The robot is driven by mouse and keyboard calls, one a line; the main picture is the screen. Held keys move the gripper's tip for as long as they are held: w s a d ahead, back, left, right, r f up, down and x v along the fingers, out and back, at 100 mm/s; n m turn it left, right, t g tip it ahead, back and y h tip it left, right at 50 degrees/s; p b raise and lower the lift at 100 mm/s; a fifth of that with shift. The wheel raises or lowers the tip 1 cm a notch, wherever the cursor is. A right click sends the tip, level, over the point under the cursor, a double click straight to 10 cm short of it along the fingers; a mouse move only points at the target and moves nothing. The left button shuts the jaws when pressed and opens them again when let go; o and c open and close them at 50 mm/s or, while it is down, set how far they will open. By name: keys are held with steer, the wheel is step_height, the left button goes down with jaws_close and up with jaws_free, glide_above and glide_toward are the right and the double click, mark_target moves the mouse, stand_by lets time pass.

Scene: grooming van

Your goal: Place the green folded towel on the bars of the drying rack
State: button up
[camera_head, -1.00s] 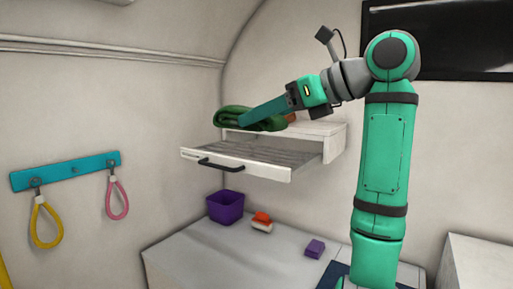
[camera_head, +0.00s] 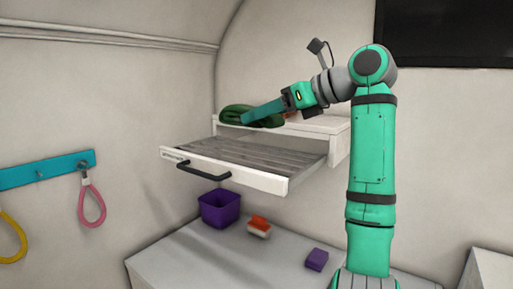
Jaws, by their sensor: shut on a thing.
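The green folded towel (camera_head: 232,111) is dark green, with its folds showing, at the upper left of the drying rack. My gripper (camera_head: 250,117) is shut on it, reaching in from the right. The drying rack is a white wall unit with a pulled-out frame of grey bars (camera_head: 255,160) and a dark front handle. The bars are bare. The towel appears at the level of the unit's white top (camera_head: 315,124), at its left end. I cannot tell whether it touches that top. Part of the towel is hidden behind my gripper.
An orange-red item (camera_head: 291,114) is partly hidden behind my gripper. Below the rack, a purple bin (camera_head: 220,208), an orange-and-white brush-like item (camera_head: 259,227) and a purple block (camera_head: 316,260) stand on a grey counter (camera_head: 215,262). A teal hook rail (camera_head: 45,171) with loops hangs at left.

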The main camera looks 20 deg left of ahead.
glide_above(260, 158)
steer(key=s, duration=0.2)
steer(key=f, duration=0.2)
steer(key=d+f, duration=0.1)
steer(key=f, duration=0.1)
steer(key=shift+w+f, duration=0.1)
steer(key=shift+f, duration=0.1)
steer(key=shift+w+a+f, duration=0.25)
steer(key=shift+a+f, duration=0.25)
steer(key=shift+a, duration=0.1)
steer(key=shift+w+a+f, duration=0.1)
steer(key=shift+w+f, duration=0.1)
steer(key=shift+f, duration=0.55)
steer(key=shift+w+f, duration=0.2)
steer(key=shift+f, duration=0.55)
steer(key=shift+w+a+f, duration=0.1)
steer(key=shift+w+f, duration=0.1)
steer(key=shift+f, duration=0.55)
steer(key=shift+f, duration=0.1)
steer(key=o, duration=1)
steer(key=shift+o, duration=0.2)
steer(key=shift+d+r, duration=0.25)
steer(key=shift+d, duration=0.1)
steer(key=v, duration=1.1)
steer(key=shift+s+d+r, duration=0.1)
steer(key=shift+s+d, duration=0.05)
steer(key=shift+s, duration=0.05)
